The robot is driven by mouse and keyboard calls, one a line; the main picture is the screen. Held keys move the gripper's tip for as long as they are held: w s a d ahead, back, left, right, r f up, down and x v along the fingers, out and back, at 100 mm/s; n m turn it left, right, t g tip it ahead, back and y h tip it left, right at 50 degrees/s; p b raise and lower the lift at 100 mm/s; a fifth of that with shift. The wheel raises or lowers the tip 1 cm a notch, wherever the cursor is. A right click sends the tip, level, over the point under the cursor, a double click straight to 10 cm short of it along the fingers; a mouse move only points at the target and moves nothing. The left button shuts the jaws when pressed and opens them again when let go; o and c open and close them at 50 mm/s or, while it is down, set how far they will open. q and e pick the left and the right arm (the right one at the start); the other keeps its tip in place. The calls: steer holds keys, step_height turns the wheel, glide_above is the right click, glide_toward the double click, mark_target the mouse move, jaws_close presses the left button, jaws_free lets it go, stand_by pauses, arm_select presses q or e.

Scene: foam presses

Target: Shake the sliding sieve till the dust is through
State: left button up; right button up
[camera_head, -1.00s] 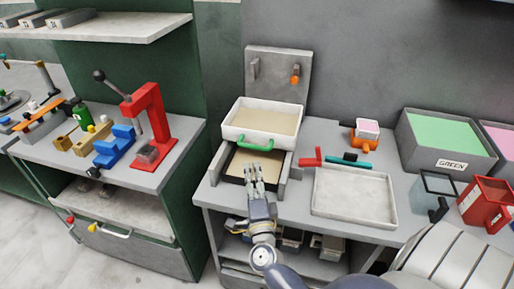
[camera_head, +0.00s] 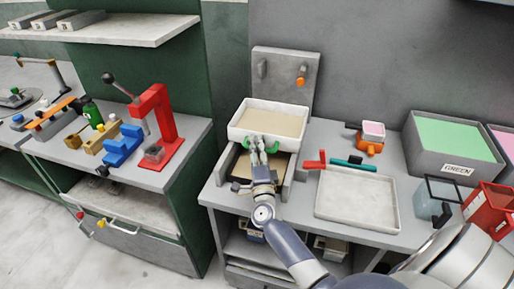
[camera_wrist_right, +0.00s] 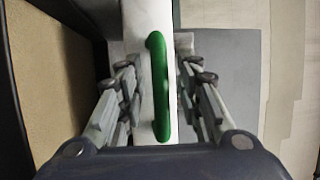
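The sliding sieve (camera_head: 292,143) is a white rectangular box with tan material in it, set at the back of a grey frame on the bench. Its green handle (camera_head: 274,146) is on the front wall. It also shows upright in the right wrist view (camera_wrist_right: 160,85). My right gripper (camera_head: 258,143) is at this handle. In the wrist view its fingers stand on both sides of the handle, apart, with a gap showing. A dark-edged tray (camera_head: 240,168) with tan material lies below and in front of the sieve, partly hidden by my gripper. My left gripper is not in view.
A grey backboard (camera_head: 285,75) with an orange knob stands behind the sieve. A shallow pale tray (camera_head: 355,198) lies to the right, with red and teal pieces behind it. A grey bin labelled GREEN (camera_head: 452,150) stands further right. A red press (camera_head: 160,115) is on the left bench.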

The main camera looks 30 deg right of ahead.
steer(key=shift+c, duration=0.9)
steer(key=c, duration=0.5)
jaws_close()
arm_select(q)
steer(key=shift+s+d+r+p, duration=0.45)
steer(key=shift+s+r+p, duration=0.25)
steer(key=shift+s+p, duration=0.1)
arm_select(e)
steer(key=s+a, duration=0.5)
steer(key=a, duration=0.1)
steer(key=shift+s+a, duration=0.15)
steer(key=shift+s, duration=0.05)
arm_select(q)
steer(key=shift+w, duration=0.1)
arm_select(e)
steer(key=o, duration=0.7)
jaws_free()
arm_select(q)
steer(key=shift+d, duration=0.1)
arm_select(e)
steer(key=v, duration=1.2)
steer(key=shift+f, duration=0.1)
